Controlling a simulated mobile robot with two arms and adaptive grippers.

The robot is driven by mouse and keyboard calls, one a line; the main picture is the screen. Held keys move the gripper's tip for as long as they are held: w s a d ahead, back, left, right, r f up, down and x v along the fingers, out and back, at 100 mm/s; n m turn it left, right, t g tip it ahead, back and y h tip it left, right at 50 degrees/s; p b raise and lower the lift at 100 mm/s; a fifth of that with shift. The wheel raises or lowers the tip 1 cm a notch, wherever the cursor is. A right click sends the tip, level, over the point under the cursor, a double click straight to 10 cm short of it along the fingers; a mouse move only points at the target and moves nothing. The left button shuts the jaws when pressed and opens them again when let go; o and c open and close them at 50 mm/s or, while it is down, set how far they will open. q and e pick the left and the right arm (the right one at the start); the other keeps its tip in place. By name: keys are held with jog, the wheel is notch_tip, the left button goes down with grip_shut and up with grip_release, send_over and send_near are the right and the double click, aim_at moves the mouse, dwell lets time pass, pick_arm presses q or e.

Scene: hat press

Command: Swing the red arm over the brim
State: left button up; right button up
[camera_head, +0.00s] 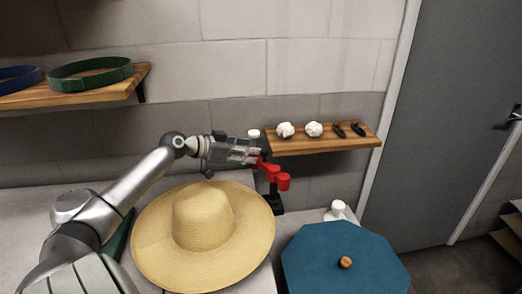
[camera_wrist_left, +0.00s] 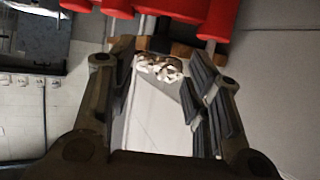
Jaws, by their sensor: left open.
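A straw hat with a wide brim (camera_head: 160,240) lies on the light counter. The red arm (camera_head: 282,182) belongs to a black-based press behind the hat's right side, and its red parts stand beyond the brim's far right edge. My left gripper (camera_head: 250,153) is at the upper left of the red arm, close to it. In the left wrist view the open fingers (camera_wrist_left: 160,95) have the red arm (camera_wrist_left: 180,8) across the top, ahead of the fingertips. I cannot tell if they touch it. My right gripper is not in view.
A wooden shelf (camera_head: 320,144) with white crumpled balls and dark small items is on the wall behind. A blue octagonal piece with a wooden knob (camera_head: 345,262) and a white bottle (camera_head: 337,209) stand at the right. Another shelf at upper left holds a green band (camera_head: 90,75).

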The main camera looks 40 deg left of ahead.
aim_at(268, 166)
pick_arm(q)
jog(key=shift+p+x, duration=0.7)
jog(key=shift+x, duration=2.25)
grip_shut()
